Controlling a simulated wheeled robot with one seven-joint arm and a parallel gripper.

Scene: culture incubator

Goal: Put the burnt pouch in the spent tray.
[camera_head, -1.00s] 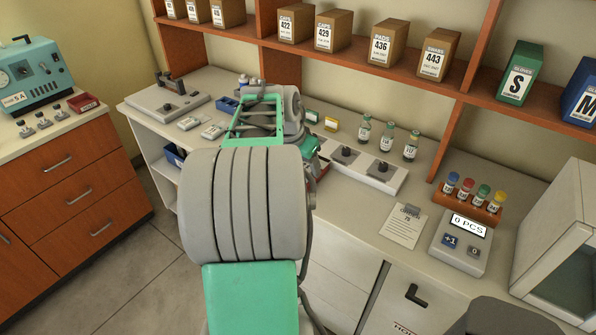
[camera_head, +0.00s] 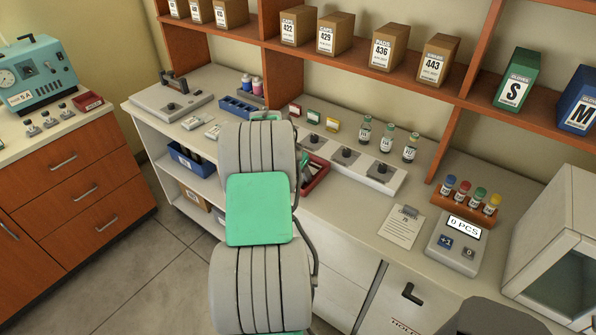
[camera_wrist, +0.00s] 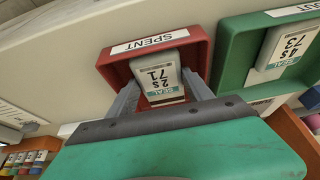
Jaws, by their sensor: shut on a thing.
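A white pouch (camera_wrist: 160,78) marked "SEAL 2S 71" is between the fingers of my gripper (camera_wrist: 162,88) in the wrist view. The gripper is shut on it. The pouch is over or inside the red tray (camera_wrist: 199,56) labelled SPENT; I cannot tell whether it touches the bottom. No burn mark is clear on its visible face. In the head view the red tray (camera_head: 322,178) shows partly beside my arm, which hides my gripper and the held pouch.
A green tray (camera_wrist: 222,70) with a pouch (camera_wrist: 285,48) marked "SEAL 4S 73" stands right of the red one in the wrist view. In the head view, a switch panel (camera_head: 395,180) and small bottles (camera_head: 388,138) are close by. A shelf (camera_head: 370,72) with boxes hangs above.

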